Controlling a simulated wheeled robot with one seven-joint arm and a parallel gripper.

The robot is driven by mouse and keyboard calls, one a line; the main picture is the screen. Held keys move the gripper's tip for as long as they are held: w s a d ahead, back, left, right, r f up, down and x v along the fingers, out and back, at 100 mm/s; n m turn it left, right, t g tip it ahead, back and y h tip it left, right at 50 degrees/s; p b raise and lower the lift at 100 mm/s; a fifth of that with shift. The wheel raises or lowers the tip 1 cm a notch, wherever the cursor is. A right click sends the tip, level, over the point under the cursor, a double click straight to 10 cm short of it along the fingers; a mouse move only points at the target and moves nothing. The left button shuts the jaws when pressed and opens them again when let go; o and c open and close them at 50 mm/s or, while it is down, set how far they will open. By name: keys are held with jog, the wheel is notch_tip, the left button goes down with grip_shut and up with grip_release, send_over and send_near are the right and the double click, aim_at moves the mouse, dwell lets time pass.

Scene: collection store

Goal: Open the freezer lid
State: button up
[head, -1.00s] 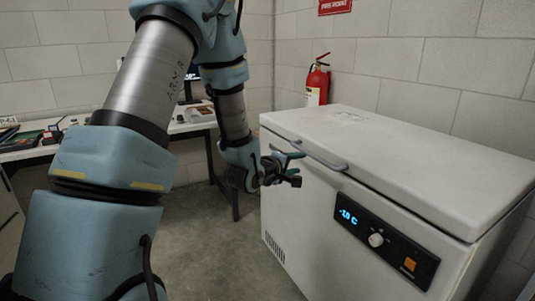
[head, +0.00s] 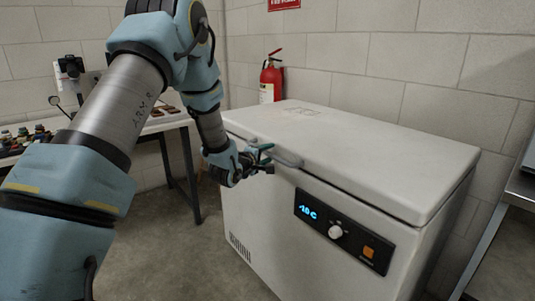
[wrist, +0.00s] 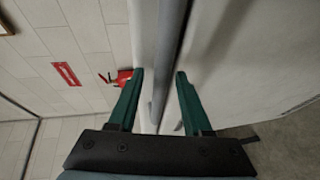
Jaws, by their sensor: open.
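The white chest freezer (head: 265,225) stands at the centre of the head view, with its lid (head: 365,150) shut flat on top. A grey bar handle (head: 287,161) sits at the lid's front edge, toward its left end. My gripper (head: 269,159) is right at the handle, with dark green fingers. In the wrist view my gripper (wrist: 160,75) is open, its fingers on either side of the grey handle (wrist: 158,105) and the lid seam. I cannot tell whether either finger touches the handle.
A control panel with a blue display (head: 342,231) is on the freezer front. A red fire extinguisher (head: 271,78) stands behind it by the wall. A table with small items (head: 165,125) is at the left, and a metal-edged bench (head: 522,188) is at the right. Grey floor is clear in front.

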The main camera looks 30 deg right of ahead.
grip_shut()
dwell(0.4)
dwell(1.1)
